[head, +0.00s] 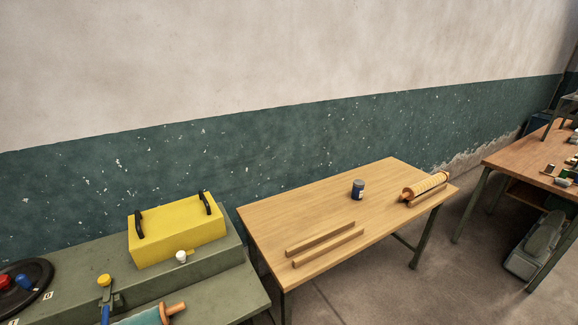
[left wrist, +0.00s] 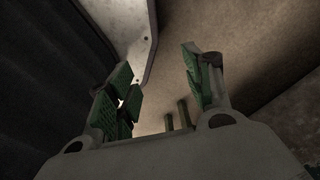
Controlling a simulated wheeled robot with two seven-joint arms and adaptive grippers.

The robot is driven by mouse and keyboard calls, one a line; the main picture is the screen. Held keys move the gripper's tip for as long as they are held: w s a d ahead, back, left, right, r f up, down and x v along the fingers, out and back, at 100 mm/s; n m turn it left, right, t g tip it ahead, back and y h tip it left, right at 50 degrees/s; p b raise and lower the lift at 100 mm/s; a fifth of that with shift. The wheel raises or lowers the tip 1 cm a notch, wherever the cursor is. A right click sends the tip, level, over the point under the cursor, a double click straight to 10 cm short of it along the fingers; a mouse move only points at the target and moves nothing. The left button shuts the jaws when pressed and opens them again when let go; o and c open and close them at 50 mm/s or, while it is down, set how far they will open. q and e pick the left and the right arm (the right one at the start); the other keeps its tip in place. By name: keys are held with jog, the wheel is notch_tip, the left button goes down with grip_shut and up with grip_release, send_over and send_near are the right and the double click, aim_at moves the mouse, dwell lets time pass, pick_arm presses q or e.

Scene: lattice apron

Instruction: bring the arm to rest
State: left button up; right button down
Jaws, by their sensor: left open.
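My left gripper (left wrist: 157,72) shows in the left wrist view. Its green-padded fingers are spread apart, with nothing between them. Neither gripper nor arm shows in the head view, so where the left gripper is relative to the tables cannot be told. My right gripper is in neither view.
A wooden table (head: 262,214) holds two wooden strips (head: 328,248), a dark blue can (head: 358,189) and a ribbed roller (head: 424,186). A green bench (head: 222,292) at left carries a yellow box (head: 178,236). Another cluttered table (head: 520,152) stands at right.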

pick_arm(q)
jog(key=s+a+f, duration=0.1)
jog(key=s+f, duration=0.2)
jog(key=s, duration=0.4)
jog(key=shift+a+f, duration=0.2)
dwell(0.9)
